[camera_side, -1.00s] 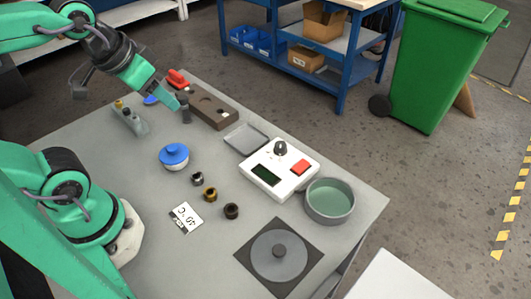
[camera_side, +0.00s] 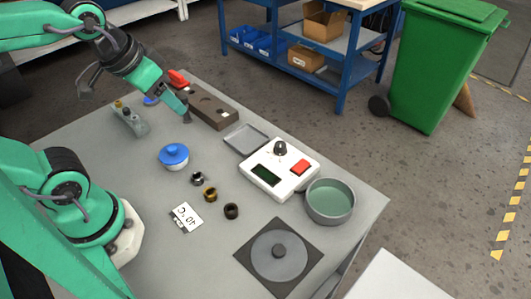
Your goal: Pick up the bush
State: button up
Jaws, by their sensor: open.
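Three small ring-shaped bushes stand in a row on the grey table: a steel one (camera_side: 197,178), a brass one (camera_side: 210,194) and a dark brown one (camera_side: 231,211). My gripper (camera_side: 186,118) points down at the back of the table, beside the near edge of a brown block with holes (camera_side: 212,108). It is open, well behind and apart from the three bushes. A small dark shape shows at its tip; I cannot tell whether it is a fingertip or a separate part.
A blue-lidded pot (camera_side: 174,156) stands between my gripper and the bushes. A grey fixture (camera_side: 131,122) is to the left. A shallow tray (camera_side: 246,139), white control box (camera_side: 280,174), round green-bottomed bowl (camera_side: 330,201), disc on a plate (camera_side: 279,256) and "40°C" card (camera_side: 187,217) surround the row.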

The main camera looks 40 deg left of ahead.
jog(key=w+d+f+g, duration=0.3)
jog(key=d+f, duration=0.5)
jog(key=g, duration=0.2)
send_over(230, 206)
jog(key=shift+s+d+f, duration=0.1)
jog(key=shift+d+f, duration=0.05)
jog(key=shift+f, duration=1.6)
jog(key=shift+s+d+f, duration=0.1)
jog(key=shift+d+f, duration=0.05)
jog(key=shift+f, duration=1.6)
jog(key=shift+s+d+f, duration=0.1)
jog(key=shift+d+f, duration=0.05)
jog(key=shift+f, duration=1.6)
jog(key=shift+f, duration=0.15)
jog(key=shift+f, duration=2.45)
jog(key=c, duration=1.1)
